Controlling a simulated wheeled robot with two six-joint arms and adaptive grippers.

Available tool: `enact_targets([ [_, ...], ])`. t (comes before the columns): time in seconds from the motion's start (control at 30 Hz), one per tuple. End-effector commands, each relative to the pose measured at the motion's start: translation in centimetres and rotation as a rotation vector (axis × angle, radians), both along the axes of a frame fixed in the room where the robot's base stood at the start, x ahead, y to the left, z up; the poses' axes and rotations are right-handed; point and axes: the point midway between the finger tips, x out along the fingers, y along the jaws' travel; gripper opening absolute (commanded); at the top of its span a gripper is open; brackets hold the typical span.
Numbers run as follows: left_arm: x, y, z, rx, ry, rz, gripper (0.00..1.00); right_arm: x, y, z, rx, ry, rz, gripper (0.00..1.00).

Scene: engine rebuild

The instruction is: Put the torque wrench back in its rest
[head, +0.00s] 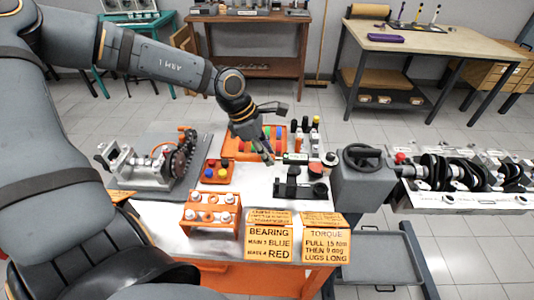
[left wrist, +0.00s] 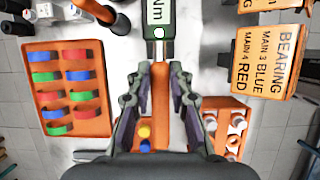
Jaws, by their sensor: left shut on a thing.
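The torque wrench shows its dark green "Nm" display (left wrist: 158,18) and a short metal shaft at the top middle of the left wrist view. In the head view its display end (head: 295,157) lies just right of my left gripper (head: 268,156). My left gripper's fingers (left wrist: 160,88) are shut on the wrench, in line with its shaft. The wrench is low over the light worktable; I cannot tell whether it touches. A black stand (head: 293,188) is just in front of it; I cannot tell if this is the rest. My right gripper is not in view.
An orange tray of coloured bearing shells (left wrist: 72,126) lies beside the gripper. A small orange bin (head: 209,178), an orange rack (head: 188,226), and bearing and torque signs (head: 270,244) stand nearby. A grey block (head: 362,192) is at the right, and several bottles (head: 315,135) stand behind.

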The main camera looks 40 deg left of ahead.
Motion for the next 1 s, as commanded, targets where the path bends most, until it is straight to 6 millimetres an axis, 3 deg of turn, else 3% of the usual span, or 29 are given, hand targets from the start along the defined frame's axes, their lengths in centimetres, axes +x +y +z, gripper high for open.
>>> enact_targets([
  [0.6, 0.0, 0.1, -5.5, 0.001, 0.0, 0.002, 0.0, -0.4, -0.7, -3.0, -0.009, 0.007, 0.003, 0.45],
  [1.0, 0.1, 0.1, -5.8, 0.0, 0.0, 0.001, 0.0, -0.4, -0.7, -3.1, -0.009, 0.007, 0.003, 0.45],
])
